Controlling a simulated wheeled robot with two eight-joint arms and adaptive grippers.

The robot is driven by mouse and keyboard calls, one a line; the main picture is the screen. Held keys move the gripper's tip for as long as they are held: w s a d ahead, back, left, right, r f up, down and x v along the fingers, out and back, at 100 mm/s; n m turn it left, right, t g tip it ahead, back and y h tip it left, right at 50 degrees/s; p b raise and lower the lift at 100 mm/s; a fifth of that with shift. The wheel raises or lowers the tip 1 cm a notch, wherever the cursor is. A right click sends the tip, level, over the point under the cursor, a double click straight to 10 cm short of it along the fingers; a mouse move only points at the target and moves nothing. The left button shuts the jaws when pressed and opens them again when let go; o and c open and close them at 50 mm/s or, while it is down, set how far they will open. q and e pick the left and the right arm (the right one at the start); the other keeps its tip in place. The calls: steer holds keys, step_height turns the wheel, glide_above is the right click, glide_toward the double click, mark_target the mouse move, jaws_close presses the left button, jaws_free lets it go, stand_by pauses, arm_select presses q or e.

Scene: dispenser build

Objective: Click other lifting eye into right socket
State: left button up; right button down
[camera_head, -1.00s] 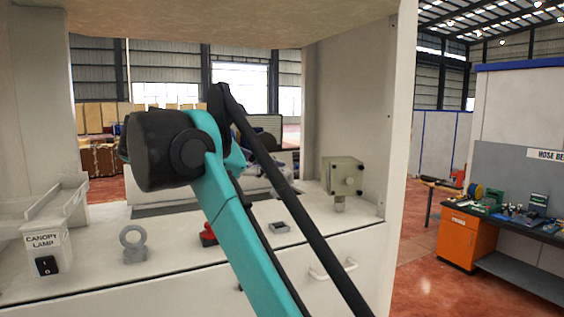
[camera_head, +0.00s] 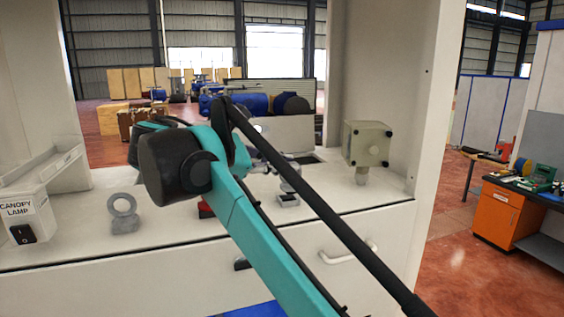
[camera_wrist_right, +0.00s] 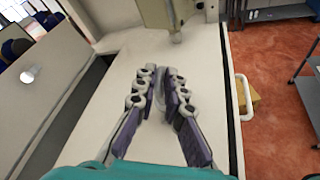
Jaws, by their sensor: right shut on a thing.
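My right gripper (camera_wrist_right: 161,78) is shut on a grey lifting eye (camera_wrist_right: 159,92), which shows as a narrow grey shape between the purple fingers in the right wrist view. In the head view my right arm hides most of the gripper. A grey part (camera_head: 290,179) shows just beyond the arm, directly above the small grey right socket (camera_head: 288,200) on the counter. I cannot tell whether they touch. Another grey lifting eye (camera_head: 124,212) stands upright at the left of the counter. My left gripper is not in view.
A canopy lamp switch box (camera_head: 22,220) is at the left. A beige box on a stem (camera_head: 366,146) stands at the back right of the counter (camera_head: 330,205). A red part (camera_head: 205,208) is partly hidden behind my arm. A drawer handle (camera_head: 348,253) is on the front.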

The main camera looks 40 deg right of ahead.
steer(key=shift+s+a+f+b, duration=0.25)
steer(key=shift+a+f, duration=0.25)
steer(key=shift+a, duration=0.25)
steer(key=shift+w+d+f, duration=0.15)
steer(key=shift+w+d, duration=0.05)
steer(key=shift+d, duration=0.25)
steer(key=shift+s+a, duration=0.15)
steer(key=shift+a, duration=0.25)
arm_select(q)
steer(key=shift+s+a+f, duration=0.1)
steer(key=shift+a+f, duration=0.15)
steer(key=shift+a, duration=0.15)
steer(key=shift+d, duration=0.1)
arm_select(e)
steer(key=shift+d, duration=0.15)
arm_select(q)
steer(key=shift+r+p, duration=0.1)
steer(key=shift+p, duration=0.2)
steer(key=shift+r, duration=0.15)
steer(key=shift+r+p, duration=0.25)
steer(key=shift+p, duration=0.1)
